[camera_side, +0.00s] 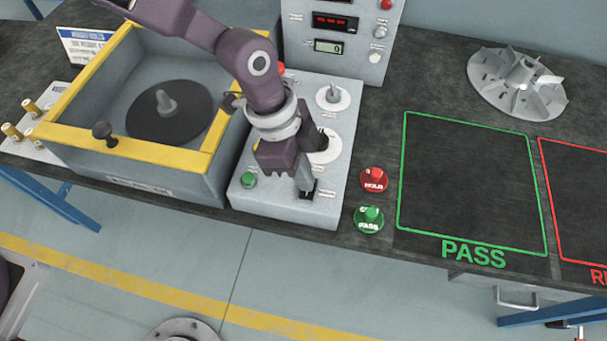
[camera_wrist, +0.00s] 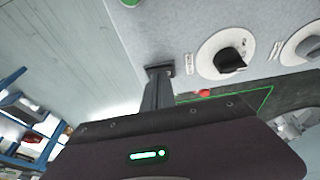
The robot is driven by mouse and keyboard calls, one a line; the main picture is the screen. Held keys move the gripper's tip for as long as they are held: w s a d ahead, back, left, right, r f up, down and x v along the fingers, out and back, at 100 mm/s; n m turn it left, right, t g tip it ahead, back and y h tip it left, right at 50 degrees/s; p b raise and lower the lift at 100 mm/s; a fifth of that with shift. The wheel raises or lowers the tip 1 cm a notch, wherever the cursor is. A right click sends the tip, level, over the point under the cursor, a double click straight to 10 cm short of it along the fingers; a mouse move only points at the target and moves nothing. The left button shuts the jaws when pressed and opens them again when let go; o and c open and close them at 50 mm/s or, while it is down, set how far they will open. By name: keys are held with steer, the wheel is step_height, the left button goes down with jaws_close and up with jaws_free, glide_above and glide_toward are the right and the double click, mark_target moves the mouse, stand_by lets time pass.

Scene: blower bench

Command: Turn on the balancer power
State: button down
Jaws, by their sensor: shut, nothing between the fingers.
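The balancer's grey sloped control box (camera_side: 240,204) stands at the bench's front edge. A small black switch (camera_side: 322,193) sits near its front right corner. It also shows in the wrist view (camera_wrist: 166,70), partly behind my fingers. My gripper (camera_side: 306,185) points down with its fingers shut and empty. In both views the fingertips are at the switch; I cannot tell if they press on it. The wrist view shows the fingers (camera_wrist: 157,88) side by side. The switch's position is hidden. The upright display panel (camera_side: 359,52) has a red-digit display (camera_side: 335,22) and a pale green display (camera_side: 328,46).
The box carries a green button (camera_side: 249,180), a black dial knob (camera_wrist: 230,61) and a white dial (camera_side: 333,97). Left stands a yellow-rimmed tub (camera_side: 150,152) with a dark disk. Right are HOLD (camera_side: 374,180) and PASS (camera_side: 369,219) buttons, the clear PASS zone (camera_side: 470,185) and an impeller (camera_side: 517,82).

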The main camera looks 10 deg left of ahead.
steer(key=shift+r, duration=0.1)
steer(key=shift+r, duration=0.35)
step_height(320, 180, up, 12)
steer(key=s+a, duration=0.2)
steer(key=a, duration=0.1)
steer(key=shift+s+r, duration=0.2)
steer(key=shift+r, duration=0.05)
